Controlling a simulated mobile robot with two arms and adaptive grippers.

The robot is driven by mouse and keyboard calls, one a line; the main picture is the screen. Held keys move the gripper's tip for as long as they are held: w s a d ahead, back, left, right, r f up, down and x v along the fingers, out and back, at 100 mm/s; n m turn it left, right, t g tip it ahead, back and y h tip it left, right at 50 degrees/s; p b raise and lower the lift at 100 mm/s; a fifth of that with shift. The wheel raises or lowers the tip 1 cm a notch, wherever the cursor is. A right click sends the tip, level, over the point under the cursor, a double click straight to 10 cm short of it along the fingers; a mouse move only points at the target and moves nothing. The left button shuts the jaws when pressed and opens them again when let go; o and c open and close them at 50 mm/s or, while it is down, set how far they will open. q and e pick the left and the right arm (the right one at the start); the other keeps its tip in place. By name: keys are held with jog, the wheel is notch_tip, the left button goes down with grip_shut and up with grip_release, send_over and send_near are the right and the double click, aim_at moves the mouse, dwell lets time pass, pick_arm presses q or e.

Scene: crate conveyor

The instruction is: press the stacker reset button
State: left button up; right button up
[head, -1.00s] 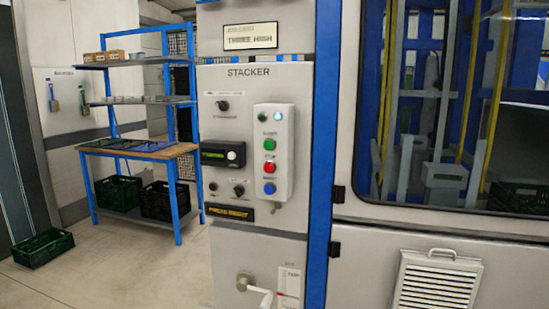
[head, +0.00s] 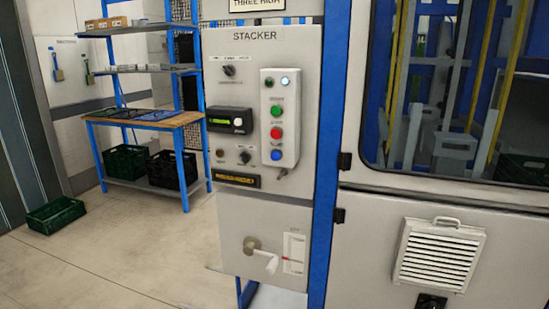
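The stacker panel (head: 235,95) is a light grey upright cabinet face marked STACKER. A pale button box (head: 292,150) is mounted on its right side. The box carries a green button (head: 277,113), a red button (head: 276,133) and a blue button (head: 276,155) in a column. Their small labels are too blurred to read surely now. Two small lamps sit at the top of the box, and the right lamp (head: 285,81) glows white. An amber text strip (head: 237,180) lies below left, blurred. Neither of my grippers is in view.
A crank handle (head: 262,252) sticks out low on the cabinet. A windowed machine enclosure with a vent grille (head: 440,255) stands right. A blue shelf rack (head: 147,70) and a green crate (head: 56,215) stand left. Floor between is clear.

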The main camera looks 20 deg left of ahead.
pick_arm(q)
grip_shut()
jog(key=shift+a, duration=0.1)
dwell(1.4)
